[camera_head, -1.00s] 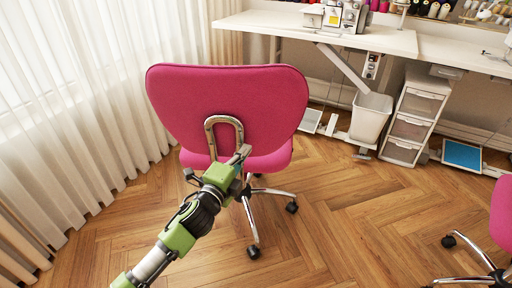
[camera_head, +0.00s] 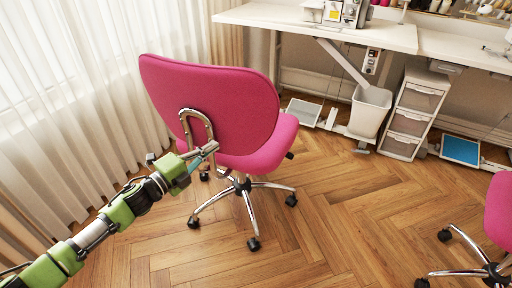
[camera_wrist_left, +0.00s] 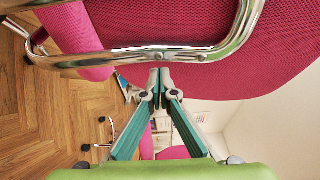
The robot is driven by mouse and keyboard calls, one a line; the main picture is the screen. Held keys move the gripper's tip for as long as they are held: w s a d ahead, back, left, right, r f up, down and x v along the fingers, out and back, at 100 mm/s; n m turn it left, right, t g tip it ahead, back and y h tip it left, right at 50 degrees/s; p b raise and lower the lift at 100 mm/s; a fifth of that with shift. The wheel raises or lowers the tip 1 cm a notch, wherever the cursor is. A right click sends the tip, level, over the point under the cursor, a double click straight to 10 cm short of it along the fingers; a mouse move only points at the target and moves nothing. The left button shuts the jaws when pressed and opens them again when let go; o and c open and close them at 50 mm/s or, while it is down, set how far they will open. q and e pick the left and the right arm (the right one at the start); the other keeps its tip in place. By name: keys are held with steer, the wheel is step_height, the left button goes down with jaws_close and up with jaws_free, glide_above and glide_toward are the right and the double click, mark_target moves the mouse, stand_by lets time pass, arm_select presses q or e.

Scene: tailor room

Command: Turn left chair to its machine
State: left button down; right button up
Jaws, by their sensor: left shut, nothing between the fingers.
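The left chair (camera_head: 215,105) is pink with a chrome loop on its backrest and a wheeled star base. It stands left of centre in the head view, its seat pointing right and away, toward the table with the sewing machine (camera_head: 345,12). My left gripper (camera_head: 211,149) is shut and empty at the lower end of the chrome loop. In the left wrist view the fingertips (camera_wrist_left: 159,72) are together just under the chrome loop (camera_wrist_left: 150,57); I cannot tell whether they touch it. My right gripper is not in view.
A second pink chair (camera_head: 499,218) is at the right edge. Under the white table (camera_head: 400,36) stand a white bin (camera_head: 369,112), a drawer unit (camera_head: 412,115) and foot pedals. A curtain (camera_head: 75,95) borders the left. Wood floor is free in the front middle.

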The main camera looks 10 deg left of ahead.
arm_select(q)
steer(key=shift+w+a, duration=0.1)
steer(key=shift+a, duration=1.15)
